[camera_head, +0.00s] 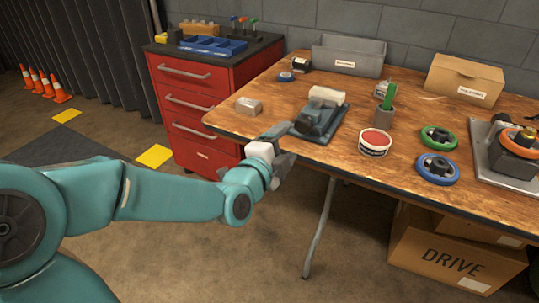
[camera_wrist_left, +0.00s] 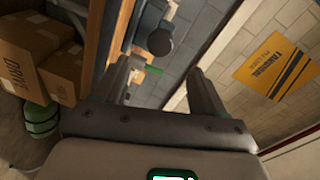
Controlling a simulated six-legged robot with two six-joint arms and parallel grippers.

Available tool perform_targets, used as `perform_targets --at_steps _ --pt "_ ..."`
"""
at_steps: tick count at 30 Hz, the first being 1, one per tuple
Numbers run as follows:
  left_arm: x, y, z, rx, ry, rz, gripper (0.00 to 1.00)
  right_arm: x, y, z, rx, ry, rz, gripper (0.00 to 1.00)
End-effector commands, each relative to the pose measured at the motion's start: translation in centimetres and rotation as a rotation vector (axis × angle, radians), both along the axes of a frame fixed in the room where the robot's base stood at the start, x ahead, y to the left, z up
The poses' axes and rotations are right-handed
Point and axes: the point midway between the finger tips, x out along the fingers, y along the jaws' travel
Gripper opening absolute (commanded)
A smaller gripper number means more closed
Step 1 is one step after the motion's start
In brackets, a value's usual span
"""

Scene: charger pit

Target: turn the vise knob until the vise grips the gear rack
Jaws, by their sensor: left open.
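The grey-blue vise (camera_head: 318,122) stands near the front edge of the wooden table. A pale, cream-coloured block (camera_head: 328,96) lies across its top; I cannot tell whether this is the gear rack. In the left wrist view a dark round knob (camera_wrist_left: 160,42) shows just beyond and between the fingertips. My left gripper (camera_head: 282,134) is at the table's front edge, just left of the vise. Its two fingers also show spread in the left wrist view (camera_wrist_left: 160,75), with nothing between them. Contact with the knob is not visible. My right gripper is out of view.
A small grey block (camera_head: 248,106) lies left of the vise. A red drawer cabinet (camera_head: 190,105) is at the left. Cardboard boxes (camera_head: 450,250) sit under the table.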

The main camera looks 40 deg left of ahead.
Motion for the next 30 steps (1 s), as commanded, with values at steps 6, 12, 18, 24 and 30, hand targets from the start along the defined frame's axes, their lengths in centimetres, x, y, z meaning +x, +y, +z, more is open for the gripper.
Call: perform_targets --at_steps 6,12,18,24,30 --pt "-4.8 -0.9 0.1 0.0 -0.006 0.001 0.71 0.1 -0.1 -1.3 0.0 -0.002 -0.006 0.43" --pt "-6.6 -1.3 0.3 0.003 -0.003 0.004 0.71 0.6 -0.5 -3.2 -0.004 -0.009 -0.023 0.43" --pt "-7.3 -1.5 0.6 0.001 0.001 0.0 0.71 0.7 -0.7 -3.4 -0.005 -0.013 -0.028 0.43" --pt "-7.3 -1.5 0.7 0.001 0.002 -0.001 0.71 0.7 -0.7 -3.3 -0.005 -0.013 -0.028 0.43" --pt "-7.3 -1.5 0.7 0.001 0.002 -0.001 0.71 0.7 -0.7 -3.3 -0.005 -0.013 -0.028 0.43"
